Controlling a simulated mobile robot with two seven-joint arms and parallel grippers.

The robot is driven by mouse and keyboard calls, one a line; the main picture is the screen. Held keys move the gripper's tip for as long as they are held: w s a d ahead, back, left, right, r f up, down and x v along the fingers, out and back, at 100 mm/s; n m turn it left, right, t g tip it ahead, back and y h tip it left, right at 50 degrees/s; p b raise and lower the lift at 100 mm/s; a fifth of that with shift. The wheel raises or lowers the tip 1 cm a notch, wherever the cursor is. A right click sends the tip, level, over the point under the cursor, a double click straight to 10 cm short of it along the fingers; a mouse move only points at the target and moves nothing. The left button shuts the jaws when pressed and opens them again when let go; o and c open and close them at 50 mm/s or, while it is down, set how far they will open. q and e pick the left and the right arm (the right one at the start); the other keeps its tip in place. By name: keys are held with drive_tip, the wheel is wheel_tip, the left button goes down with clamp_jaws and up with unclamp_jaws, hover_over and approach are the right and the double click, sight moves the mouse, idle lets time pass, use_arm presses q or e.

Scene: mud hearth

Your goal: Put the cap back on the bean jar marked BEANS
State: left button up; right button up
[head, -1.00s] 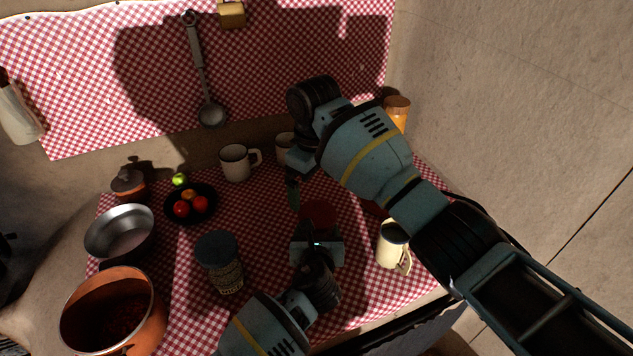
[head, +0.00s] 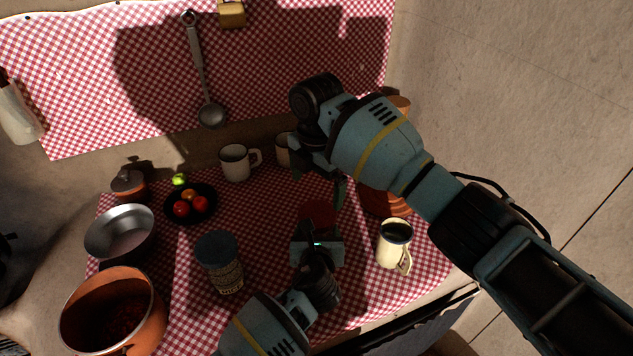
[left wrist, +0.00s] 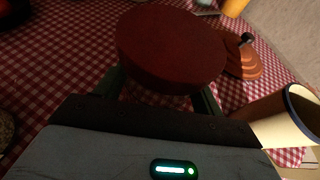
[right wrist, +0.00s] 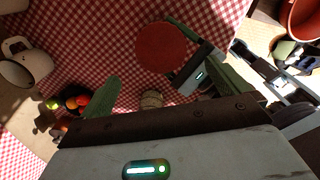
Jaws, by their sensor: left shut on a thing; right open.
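A round dark red cap (head: 319,211) is at the left gripper (head: 318,232), which is shut on it over the front right of the table. The left wrist view shows the cap (left wrist: 172,45) broad and flat between the fingers. My right gripper (head: 319,186) is open and empty, just behind and above the cap. A patterned jar (head: 222,268) with a blue-grey top stands left of the left gripper. The right wrist view also shows the cap (right wrist: 161,48).
A bowl of fruit (head: 190,219), a metal pan (head: 120,232), a large copper-coloured pot (head: 150,315) and a mug (head: 235,163) stand left and behind. Checked cloth is bare between fruit and cap.

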sight(317, 213)
idle(0.3)
drive_tip(key=shift+f, duration=4.05)
drive_tip(key=c, duration=1)
drive_tip(key=shift+o, duration=0.2)
drive_tip(key=shift+m, duration=1.6)
drive_tip(key=o, duration=1)
drive_tip(key=shift+c, duration=0.2)
drive_tip(key=shift+r, duration=2.3)
